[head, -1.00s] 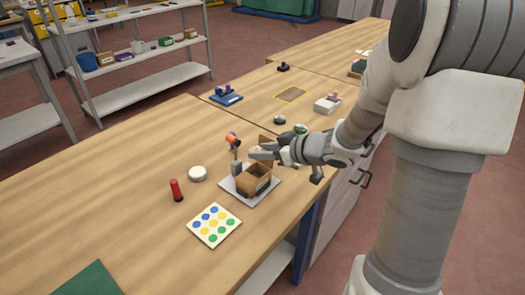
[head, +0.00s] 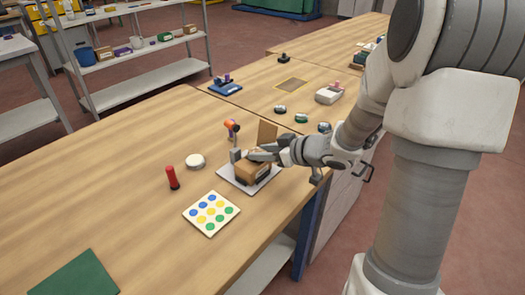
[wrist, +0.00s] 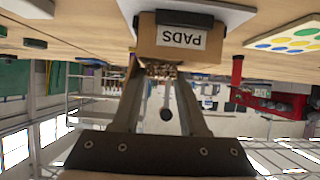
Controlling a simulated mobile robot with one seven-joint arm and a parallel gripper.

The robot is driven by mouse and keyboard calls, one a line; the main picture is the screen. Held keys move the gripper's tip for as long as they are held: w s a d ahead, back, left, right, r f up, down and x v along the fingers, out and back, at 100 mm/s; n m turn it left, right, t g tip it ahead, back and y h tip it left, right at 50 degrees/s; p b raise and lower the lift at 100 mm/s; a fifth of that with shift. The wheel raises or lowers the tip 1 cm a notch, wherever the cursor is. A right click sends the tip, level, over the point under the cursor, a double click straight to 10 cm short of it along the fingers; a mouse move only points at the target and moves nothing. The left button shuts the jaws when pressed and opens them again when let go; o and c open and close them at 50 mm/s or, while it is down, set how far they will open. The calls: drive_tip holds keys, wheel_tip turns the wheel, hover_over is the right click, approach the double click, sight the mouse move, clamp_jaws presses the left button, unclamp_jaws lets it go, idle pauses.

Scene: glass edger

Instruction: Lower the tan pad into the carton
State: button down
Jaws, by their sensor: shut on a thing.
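The carton (head: 256,174) is a small brown box on a light grey tray (head: 232,178) near the table's right edge, with a flap standing up at its back. It shows upside down in the wrist view, its front marked "PADS" (wrist: 182,38). My gripper (head: 252,155) is low over the carton's opening. In the wrist view its fingers (wrist: 159,70) close on a speckled tan-brown piece, which looks like the tan pad (wrist: 161,70), at the carton's rim. Most of the pad is hidden, and I cannot tell how deep it sits.
The table's left side is mostly clear.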

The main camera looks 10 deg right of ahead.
idle(0.3)
drive_tip(key=shift+c, duration=1.8)
unclamp_jaws()
drive_tip(key=shift+r+p, duration=4.55)
drive_tip(key=shift+p, duration=0.5)
drive_tip(key=shift+d, duration=0.1)
